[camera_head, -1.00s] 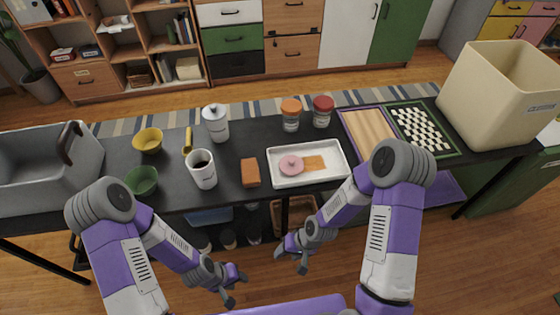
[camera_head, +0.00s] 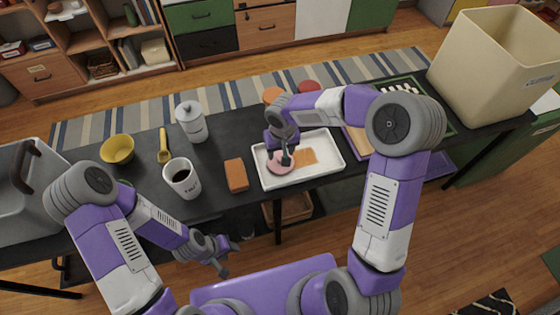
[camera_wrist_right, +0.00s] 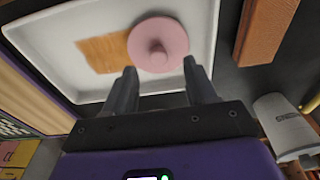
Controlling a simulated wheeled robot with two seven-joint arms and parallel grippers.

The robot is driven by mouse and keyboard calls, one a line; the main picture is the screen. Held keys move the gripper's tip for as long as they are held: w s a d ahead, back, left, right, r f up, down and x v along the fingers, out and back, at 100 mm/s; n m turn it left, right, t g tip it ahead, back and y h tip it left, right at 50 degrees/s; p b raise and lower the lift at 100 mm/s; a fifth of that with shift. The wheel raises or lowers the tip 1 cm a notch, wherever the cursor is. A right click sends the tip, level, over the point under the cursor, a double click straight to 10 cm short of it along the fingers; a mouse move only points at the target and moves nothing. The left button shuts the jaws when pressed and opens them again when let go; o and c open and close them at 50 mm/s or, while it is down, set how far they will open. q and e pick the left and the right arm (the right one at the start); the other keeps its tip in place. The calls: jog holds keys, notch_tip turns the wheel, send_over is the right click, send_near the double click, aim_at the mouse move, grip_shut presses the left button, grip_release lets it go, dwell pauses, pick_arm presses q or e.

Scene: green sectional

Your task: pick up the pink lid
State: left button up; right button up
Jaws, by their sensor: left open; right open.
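The pink lid (camera_head: 281,166) is a round disc with a small knob on top. It lies in the white tray (camera_head: 330,179) on the black table, beside a flat orange-brown piece (camera_head: 306,157). In the right wrist view, the pink lid (camera_wrist_right: 158,44) is just beyond the fingertips, with its knob roughly between them. My right gripper (camera_head: 285,154) is open over the lid, pointing down, and partly hides it; it also shows in the right wrist view (camera_wrist_right: 160,78). My left gripper (camera_head: 230,256) is open and empty in front of the table, away from the lid.
An orange block (camera_head: 236,175), a white mug (camera_head: 182,179) and a white canister (camera_head: 191,122) stand left of the tray. Jars with orange (camera_head: 273,94) and red (camera_head: 308,86) lids are behind my right arm. A large beige bin (camera_head: 490,73) is at the right.

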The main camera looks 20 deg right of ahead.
aim_at(280, 156)
jog(key=f, duration=0.2)
jog(key=f+b, duration=0.1)
jog(key=f, duration=0.1)
jog(key=shift+w, duration=0.3)
jog(key=shift+c, duration=0.3)
jog(key=shift+d, duration=0.1)
grip_shut()
